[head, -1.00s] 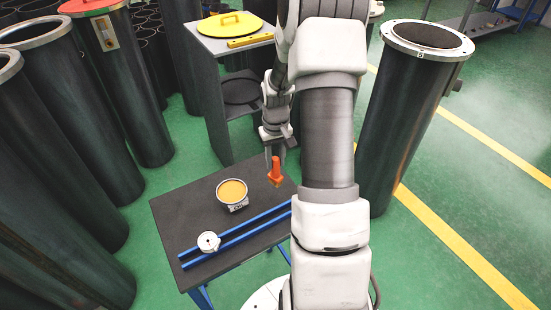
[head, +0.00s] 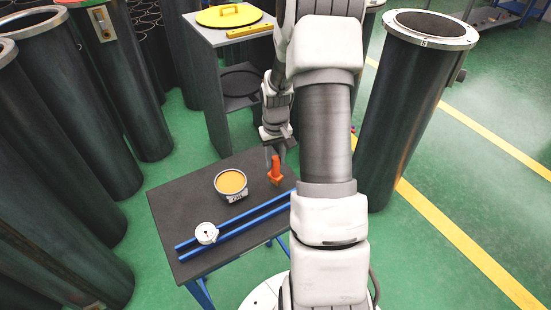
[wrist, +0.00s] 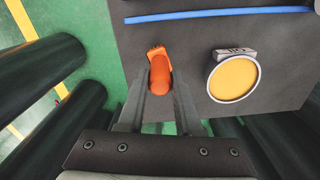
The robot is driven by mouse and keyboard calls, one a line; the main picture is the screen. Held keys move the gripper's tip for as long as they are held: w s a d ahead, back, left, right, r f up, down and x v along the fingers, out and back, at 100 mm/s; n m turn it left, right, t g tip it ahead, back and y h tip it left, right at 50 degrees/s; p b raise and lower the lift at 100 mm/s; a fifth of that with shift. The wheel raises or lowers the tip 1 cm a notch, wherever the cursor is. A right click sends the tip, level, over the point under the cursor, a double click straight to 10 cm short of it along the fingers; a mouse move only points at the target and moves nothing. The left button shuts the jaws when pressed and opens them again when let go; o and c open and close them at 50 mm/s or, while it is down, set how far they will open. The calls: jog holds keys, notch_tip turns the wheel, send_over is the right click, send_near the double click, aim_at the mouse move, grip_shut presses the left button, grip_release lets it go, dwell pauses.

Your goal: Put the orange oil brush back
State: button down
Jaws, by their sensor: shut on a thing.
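The orange oil brush (head: 275,171) is upright at the right side of the small dark table (head: 180,215). In the wrist view the brush (wrist: 160,75) sits between the two fingers of my gripper (wrist: 160,88). My gripper (head: 275,152) is shut on it from above. I cannot tell whether the brush's lower end touches the table top. A round tin of yellow-orange oil (head: 231,183) with a label stands on the table to the left of the brush; it also shows in the wrist view (wrist: 233,78).
Two blue rails (head: 240,225) cross the table, with a white round gauge (head: 206,233) at their left end. A grey shelf (head: 228,80) with a yellow lid (head: 229,15) stands behind. Dark flanged cylinders stand left and right (head: 408,110).

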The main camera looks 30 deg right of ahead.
jog(key=shift+f+b, duration=0.55)
jog(key=shift+f, duration=0.15)
jog(key=c, duration=0.5)
grip_release()
notch_tip(320, 180, up, 18)
jog(key=p, duration=0.1)
jog(key=shift+f, duration=0.25)
